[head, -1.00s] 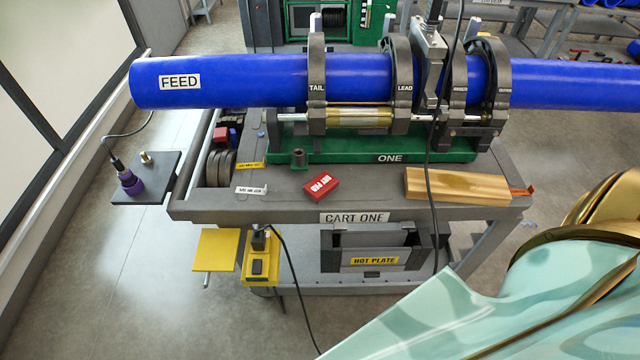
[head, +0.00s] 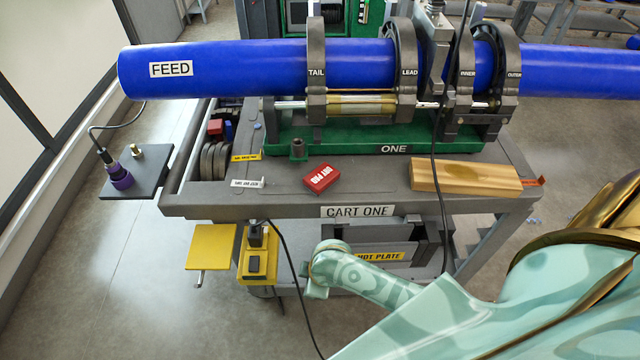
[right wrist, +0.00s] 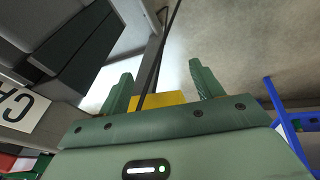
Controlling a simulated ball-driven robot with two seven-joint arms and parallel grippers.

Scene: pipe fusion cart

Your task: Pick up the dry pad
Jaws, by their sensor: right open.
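The dry pad (head: 321,178) is a small red block with white lettering. In the head view it lies on the grey top of cart one, near the front edge and left of a wooden block. My right arm reaches in from the lower right, and its end is in front of the cart, below and apart from the pad. In the right wrist view my right gripper (right wrist: 162,85) has its two green fingers spread, with nothing held between them. The pad cannot be made out for sure in that view. My left gripper is not in view.
The cart top (head: 285,203) has bare room around the pad. A wooden block (head: 465,176) lies to its right, and a green base with clamps and a blue pipe (head: 250,68) stands behind. A black cable hangs across the cart. A yellow plate (head: 212,246) juts out front left.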

